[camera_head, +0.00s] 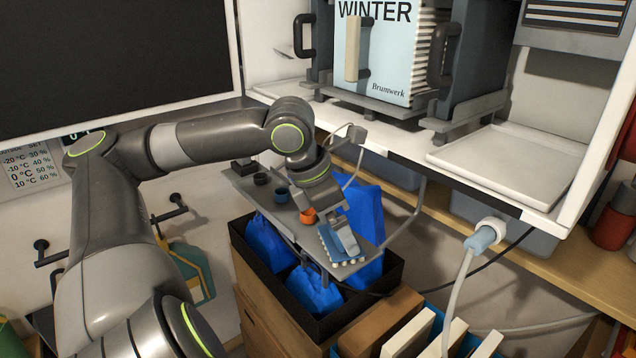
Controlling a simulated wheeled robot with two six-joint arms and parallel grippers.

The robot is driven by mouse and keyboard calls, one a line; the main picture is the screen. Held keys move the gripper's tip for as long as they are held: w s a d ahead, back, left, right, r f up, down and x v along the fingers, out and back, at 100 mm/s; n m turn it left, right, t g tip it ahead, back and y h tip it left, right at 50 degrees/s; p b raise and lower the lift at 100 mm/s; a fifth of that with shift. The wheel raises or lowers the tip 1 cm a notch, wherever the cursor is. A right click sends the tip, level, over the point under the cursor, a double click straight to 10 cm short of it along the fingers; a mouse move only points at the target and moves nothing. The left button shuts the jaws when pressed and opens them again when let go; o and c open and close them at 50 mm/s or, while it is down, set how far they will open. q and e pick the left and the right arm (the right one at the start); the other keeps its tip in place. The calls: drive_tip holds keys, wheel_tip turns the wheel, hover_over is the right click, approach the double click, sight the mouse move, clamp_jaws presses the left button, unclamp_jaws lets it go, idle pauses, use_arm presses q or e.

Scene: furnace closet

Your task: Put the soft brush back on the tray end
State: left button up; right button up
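The soft brush (328,243) has a blue back and pale bristles along its lower edge. It is at the near right end of the narrow grey tray (368,251). My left gripper (343,240) reaches down over the brush, with its fingers closed about the blue back. The bristles are at the tray end; whether they touch its surface is hard to tell. The gripper hides part of the brush. My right gripper is not in view.
Small dark, blue and orange cups (307,216) stand along the tray. Below it is a black-rimmed box (240,262) with blue bags. A white shelf (500,165) and a plug with a cable (482,238) are at the right.

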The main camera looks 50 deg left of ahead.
use_arm(q)
drive_tip(key=shift+b+v, duration=1.45)
drive_tip(key=shift+b, duration=2.25)
drive_tip(key=v, duration=0.6)
drive_tip(key=shift+r, duration=0.2)
